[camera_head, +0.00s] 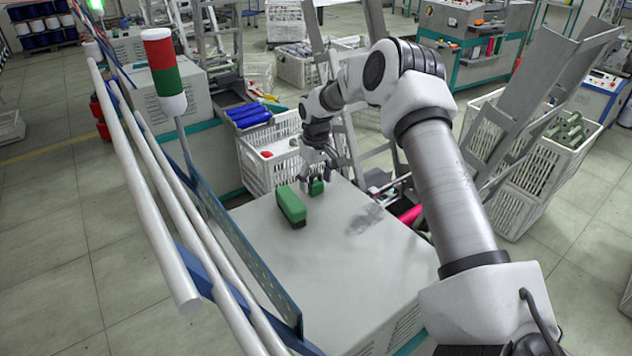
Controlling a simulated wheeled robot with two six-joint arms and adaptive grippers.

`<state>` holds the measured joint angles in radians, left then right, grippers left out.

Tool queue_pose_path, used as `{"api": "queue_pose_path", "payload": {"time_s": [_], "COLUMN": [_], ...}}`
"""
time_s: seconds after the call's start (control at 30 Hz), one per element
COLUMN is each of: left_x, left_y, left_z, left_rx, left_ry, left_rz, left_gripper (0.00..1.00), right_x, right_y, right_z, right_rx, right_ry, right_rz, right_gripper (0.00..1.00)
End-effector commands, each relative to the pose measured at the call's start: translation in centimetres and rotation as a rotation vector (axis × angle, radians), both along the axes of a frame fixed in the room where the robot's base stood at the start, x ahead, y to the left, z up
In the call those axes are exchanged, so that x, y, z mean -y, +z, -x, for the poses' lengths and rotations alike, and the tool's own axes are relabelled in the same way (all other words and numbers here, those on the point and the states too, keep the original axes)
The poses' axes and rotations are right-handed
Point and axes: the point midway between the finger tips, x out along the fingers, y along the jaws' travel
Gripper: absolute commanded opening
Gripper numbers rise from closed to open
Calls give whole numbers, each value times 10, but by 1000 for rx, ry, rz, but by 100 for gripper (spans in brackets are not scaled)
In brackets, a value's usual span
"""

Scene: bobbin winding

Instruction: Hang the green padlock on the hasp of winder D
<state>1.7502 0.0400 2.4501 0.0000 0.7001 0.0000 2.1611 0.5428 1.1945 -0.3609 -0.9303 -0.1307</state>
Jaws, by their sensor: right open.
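A small green object, apparently the padlock (316,188), is on the far edge of the grey cabinet top. My right gripper (315,178) is directly above and around it, pointing down with its fingers open. The fingers partly cover the object, and I cannot tell whether they touch it. Its shackle is not clear. The hasp and any label for winder D cannot be made out. My left gripper is not in view.
A green brush-like block (291,205) lies on the grey cabinet top (330,265), left of the gripper. White rails (150,205) and a red-green signal lamp (164,72) border the left. A white crate (265,160) stands behind. The near cabinet top is clear.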

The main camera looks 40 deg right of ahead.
Motion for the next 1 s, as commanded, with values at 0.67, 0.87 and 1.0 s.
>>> {"api": "queue_pose_path", "payload": {"time_s": [0.67, 0.87, 1.0], "left_x": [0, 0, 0], "left_y": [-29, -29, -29], "left_z": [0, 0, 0], "left_rx": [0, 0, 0], "left_ry": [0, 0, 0], "left_rz": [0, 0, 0], "left_gripper": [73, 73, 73], "right_x": [1, 0, 1], "right_y": [117, 117, 117], "right_z": [0, 0, 0], "right_rx": [0, 0, 0], "right_ry": [1, 1, 0], "right_rz": [0, 0, 0], "right_gripper": [68, 68, 68]}}
